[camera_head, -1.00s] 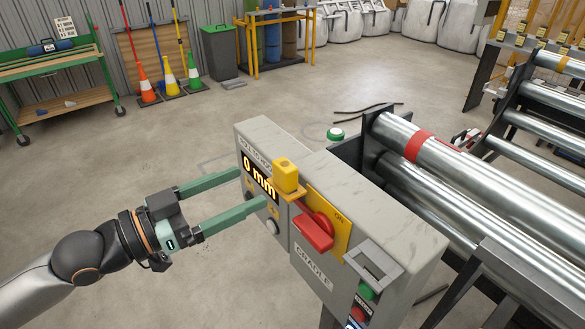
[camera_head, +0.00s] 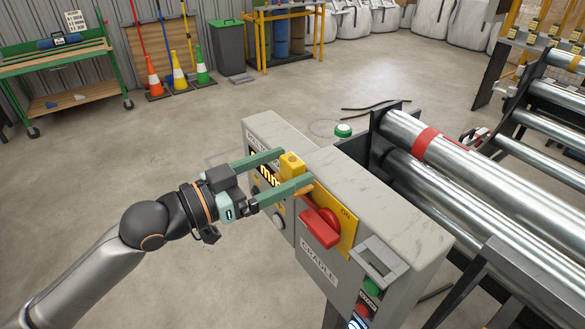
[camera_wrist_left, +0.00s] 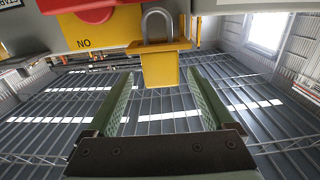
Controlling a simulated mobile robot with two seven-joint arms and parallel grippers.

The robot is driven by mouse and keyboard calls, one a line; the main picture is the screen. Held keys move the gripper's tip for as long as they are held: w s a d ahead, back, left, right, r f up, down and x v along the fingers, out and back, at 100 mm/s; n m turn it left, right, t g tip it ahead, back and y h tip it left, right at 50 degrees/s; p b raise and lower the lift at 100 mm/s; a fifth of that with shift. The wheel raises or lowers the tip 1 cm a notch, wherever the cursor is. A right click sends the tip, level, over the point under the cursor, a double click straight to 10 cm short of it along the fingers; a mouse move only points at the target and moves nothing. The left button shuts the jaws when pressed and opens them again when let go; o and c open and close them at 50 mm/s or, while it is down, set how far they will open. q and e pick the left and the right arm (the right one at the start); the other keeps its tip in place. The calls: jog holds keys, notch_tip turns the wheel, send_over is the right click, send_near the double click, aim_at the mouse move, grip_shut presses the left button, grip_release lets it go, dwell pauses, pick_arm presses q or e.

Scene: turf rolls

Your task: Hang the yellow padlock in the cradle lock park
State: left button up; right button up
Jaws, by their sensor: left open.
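The yellow padlock (camera_head: 291,166) stands body up on a small yellow ledge (camera_head: 304,191) on the front of the grey control box. In the left wrist view, which looks upside down, the padlock body (camera_wrist_left: 160,72) is on one side of the ledge and its grey shackle (camera_wrist_left: 157,24) on the other. My left gripper (camera_head: 296,167) is open, its green fingers on either side of the padlock body. In the wrist view, gaps show between the body and both fingers. A grey frame-like bracket (camera_head: 378,263) sits lower right on the box; I cannot tell if it is the lock park.
A red switch handle (camera_head: 320,228) on a yellow plate marked ON is close to the right of the padlock. The grey box (camera_head: 350,178) carries a CRADLE label and push buttons. Steel rollers (camera_head: 450,175) lie to the right. Open floor is left of the box.

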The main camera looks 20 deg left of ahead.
pick_arm(q)
jog(key=shift+p+x, duration=0.7)
jog(key=shift+x, duration=1.95)
jog(key=shift+c, duration=0.2)
grip_shut()
